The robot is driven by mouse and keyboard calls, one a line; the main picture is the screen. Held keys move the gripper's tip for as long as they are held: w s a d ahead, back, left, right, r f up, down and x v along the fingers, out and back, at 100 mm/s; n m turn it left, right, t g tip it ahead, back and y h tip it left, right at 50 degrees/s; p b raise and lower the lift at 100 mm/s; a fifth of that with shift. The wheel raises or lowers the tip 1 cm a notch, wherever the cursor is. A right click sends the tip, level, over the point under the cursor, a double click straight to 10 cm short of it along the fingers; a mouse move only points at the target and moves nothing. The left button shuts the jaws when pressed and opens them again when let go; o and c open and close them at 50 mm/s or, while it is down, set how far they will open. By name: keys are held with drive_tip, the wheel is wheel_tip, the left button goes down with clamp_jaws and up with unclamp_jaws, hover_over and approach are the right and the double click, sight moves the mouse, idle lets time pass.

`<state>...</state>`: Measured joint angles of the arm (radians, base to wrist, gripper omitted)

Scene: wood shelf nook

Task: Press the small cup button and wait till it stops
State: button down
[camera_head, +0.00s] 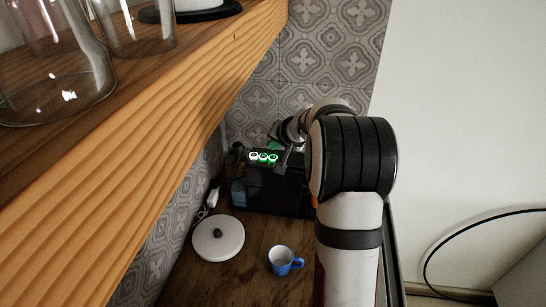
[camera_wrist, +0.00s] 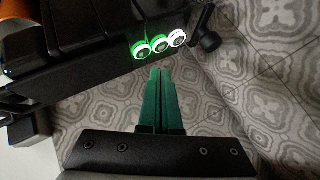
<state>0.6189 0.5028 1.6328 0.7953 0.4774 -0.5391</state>
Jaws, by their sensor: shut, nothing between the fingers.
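A black coffee machine (camera_head: 270,188) stands at the back of the wooden counter, with three round lit buttons (camera_head: 263,157) on its upper edge. In the wrist view the machine (camera_wrist: 85,58) shows at upper left. Its buttons there are a green-lit left one (camera_wrist: 140,50), a green-and-white middle one (camera_wrist: 159,44) and a whiter right one (camera_wrist: 177,37). The icons are too small to tell which is the small cup. My gripper (camera_wrist: 160,72) is shut and empty, its green fingertips just below the left and middle buttons in the picture. Contact is not clear.
A blue cup (camera_head: 281,262) and a round white lid-like object with a dark knob (camera_head: 218,238) stand on the counter. A wooden shelf (camera_head: 165,95) with glassware overhangs at left. Patterned tiles (camera_head: 335,45) cover the wall behind.

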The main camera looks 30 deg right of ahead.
drive_tip(key=shift+f, duration=0.55)
idle(1.6)
drive_tip(key=shift+f, duration=0.45)
drive_tip(key=shift+f, duration=0.3)
idle(0.6)
drive_tip(key=shift+r, duration=0.75)
drive_tip(key=shift+r, duration=2.5)
